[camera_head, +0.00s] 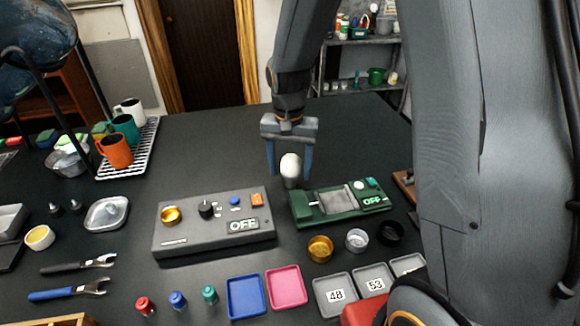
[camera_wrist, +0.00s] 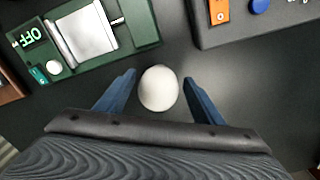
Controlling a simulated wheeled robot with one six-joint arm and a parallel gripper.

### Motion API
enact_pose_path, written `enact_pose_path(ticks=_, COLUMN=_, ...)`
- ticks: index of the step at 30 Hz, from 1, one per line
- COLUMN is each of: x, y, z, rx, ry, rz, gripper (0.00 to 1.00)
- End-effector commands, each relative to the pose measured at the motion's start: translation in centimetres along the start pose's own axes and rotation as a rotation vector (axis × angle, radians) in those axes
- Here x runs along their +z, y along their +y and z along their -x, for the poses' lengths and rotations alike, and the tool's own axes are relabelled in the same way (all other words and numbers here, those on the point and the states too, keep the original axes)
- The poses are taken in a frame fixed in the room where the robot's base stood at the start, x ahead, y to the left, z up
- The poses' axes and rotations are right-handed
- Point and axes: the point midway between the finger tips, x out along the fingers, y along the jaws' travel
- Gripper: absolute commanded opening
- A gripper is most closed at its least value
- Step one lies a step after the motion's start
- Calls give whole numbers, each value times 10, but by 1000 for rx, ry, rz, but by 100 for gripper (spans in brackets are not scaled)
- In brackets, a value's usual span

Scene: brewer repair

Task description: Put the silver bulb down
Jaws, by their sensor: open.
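The silver bulb (camera_head: 290,167) has a pale, whitish rounded top and a greyer lower part. It stands upright behind the green device, apparently on the dark table. In the wrist view the bulb (camera_wrist: 158,88) shows from above as a white round shape between the two blue fingers. My gripper (camera_head: 290,175) is open around it, with one finger on each side. In the wrist view my gripper (camera_wrist: 160,88) shows a gap between each finger and the bulb. The bulb's base is partly hidden.
A green device (camera_head: 320,211) reading OFF is close in front of the bulb. A grey control box (camera_head: 170,238), also reading OFF, stands to the left. Gold, silver and black cups (camera_head: 320,248) and several trays (camera_head: 286,287) lie nearer. The table (camera_head: 215,140) behind the grey box is clear.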

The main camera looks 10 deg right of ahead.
Motion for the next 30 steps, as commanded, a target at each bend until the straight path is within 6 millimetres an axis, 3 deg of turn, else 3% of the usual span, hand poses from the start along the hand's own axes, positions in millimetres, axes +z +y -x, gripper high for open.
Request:
enact_pose_path(ticks=8, x=-1, y=-1, z=10, rx=-2, ry=3, rz=0, gripper=62)
enact_pose_path(ticks=24, x=-1, y=-1, z=104, rx=-2, ry=3, rz=0, gripper=62)
enact_pose_path(ticks=30, x=0, y=1, z=120, rx=-1, ry=2, rz=3, gripper=62)
